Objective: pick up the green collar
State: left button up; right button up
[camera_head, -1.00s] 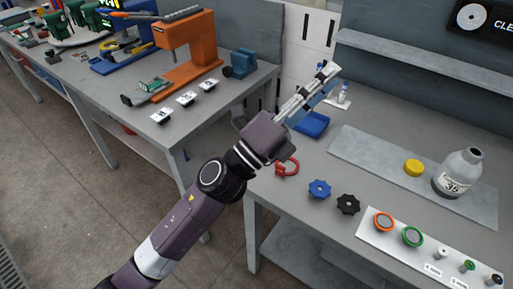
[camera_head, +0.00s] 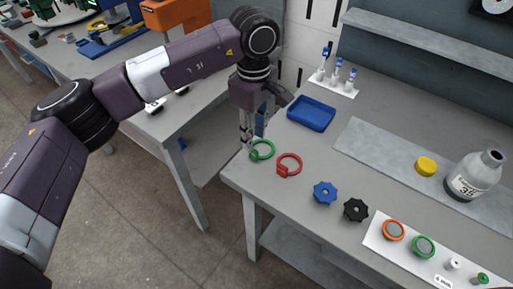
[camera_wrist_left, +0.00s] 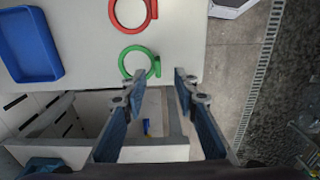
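The green collar (camera_head: 269,152) is a ring with a small tab. It lies at the near left corner of the right-hand table, left of the red collar (camera_head: 281,170). My left gripper (camera_head: 247,145) points down just beside the green collar, to its left at the table edge. In the left wrist view the green collar (camera_wrist_left: 125,58) lies flat just beyond the fingertips, and the red collar is cut by the top edge. The left gripper (camera_wrist_left: 159,82) is open there, with nothing between its fingers. My right gripper is not in view.
A blue tray (camera_head: 311,113) and a white rack of vials (camera_head: 337,87) stand behind the collars. A blue knob (camera_head: 325,193) and a black knob (camera_head: 355,210) lie to the right. A yellow cap (camera_head: 426,166) and a bottle (camera_head: 472,178) stand farther right.

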aim_at(254, 150)
pick_arm(q)
jog(key=shift+f+p, duration=0.35)
jog(key=shift+f, duration=0.6)
jog(key=f, duration=0.1)
jog(key=f+p, duration=0.1)
jog(key=f, duration=0.1)
jog(key=f+p, duration=0.1)
jog(key=shift+w+a+f, duration=0.1)
jog(key=shift+w+f, duration=0.2)
jog(key=shift+f, duration=0.25)
jog(key=shift+c, duration=0.7)
grip_shut()
